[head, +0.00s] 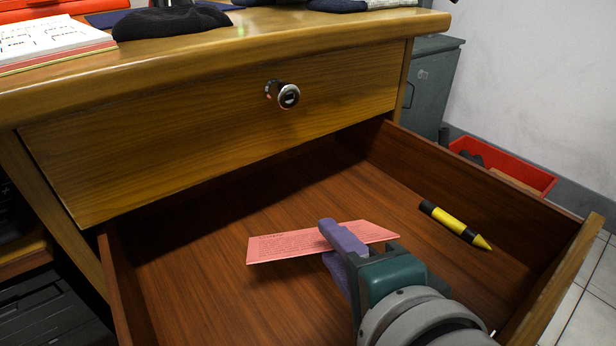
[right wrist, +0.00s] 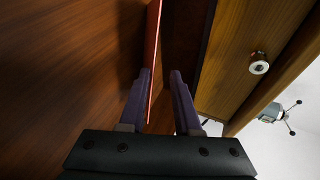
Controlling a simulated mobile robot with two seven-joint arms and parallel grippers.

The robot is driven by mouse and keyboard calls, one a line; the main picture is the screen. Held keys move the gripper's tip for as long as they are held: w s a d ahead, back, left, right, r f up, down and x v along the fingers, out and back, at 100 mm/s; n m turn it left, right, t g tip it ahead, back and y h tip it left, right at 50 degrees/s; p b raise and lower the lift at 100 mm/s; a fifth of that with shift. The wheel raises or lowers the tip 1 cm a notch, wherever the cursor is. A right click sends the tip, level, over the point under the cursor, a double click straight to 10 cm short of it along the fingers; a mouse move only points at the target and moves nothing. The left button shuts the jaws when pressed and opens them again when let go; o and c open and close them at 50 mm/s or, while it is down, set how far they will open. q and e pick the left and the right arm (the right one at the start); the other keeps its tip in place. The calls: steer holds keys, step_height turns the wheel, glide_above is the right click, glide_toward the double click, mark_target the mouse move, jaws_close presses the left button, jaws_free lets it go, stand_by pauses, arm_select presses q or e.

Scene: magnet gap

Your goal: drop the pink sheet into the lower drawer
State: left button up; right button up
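The lower drawer (head: 200,292) is pulled open, with a brown wooden inside. The pink sheet (head: 285,246), thin and printed with text, is over the drawer's floor, within its walls. My right gripper (head: 333,242) reaches into the drawer from the front, with its purple fingers on either side of the sheet. In the right wrist view the fingers (right wrist: 162,75) stand apart. The sheet shows there edge-on as a thin pink strip (right wrist: 154,60) close to the left finger, with a gap to the other finger. Whether it touches that finger or the drawer floor is unclear. My left gripper is not in view.
A yellow and black crayon (head: 456,224) lies in the drawer's right part. The shut upper drawer (head: 215,125) with a round knob (head: 288,95) overhangs the back. A red bin (head: 510,168) stands right of the desk. Books and dark cloth items lie on the desktop.

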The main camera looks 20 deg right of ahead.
steer(key=p+v, duration=0.2)
steer(key=v, duration=0.7)
steer(key=shift+s+p, duration=0.2)
steer(key=shift+p, duration=0.1)
steer(key=a+r+n+y+p, duration=0.35)
steer(key=r+n+p, duration=0.25)
steer(key=r+p, duration=0.45)
steer(key=a+r+n+y+p, duration=0.4)
steer(key=r+p, duration=0.3)
steer(key=r, duration=0.7)
steer(key=a+r+n+y+p, duration=0.35)
steer(key=r+n+p, duration=0.4)
steer(key=r, duration=0.45)
steer(key=s+d+r+n+g+h+p, duration=0.1)
steer(key=s+d+r+g+h+p, duration=0.35)
steer(key=d+p, duration=0.55)
steer(key=s+d+r+n+g+h+p, duration=0.25)
steer(key=d+r+g+h+p, duration=0.3)
steer(key=d+p, duration=0.55)
step_height(320, 180, up, 35)
steer(key=a+m+p, duration=0.1)
steer(key=a+p, duration=0.1)
steer(key=p, duration=3.5)
steer(key=shift+s+t+h, duration=0.35)
steer(key=shift+t+h, duration=0.05)
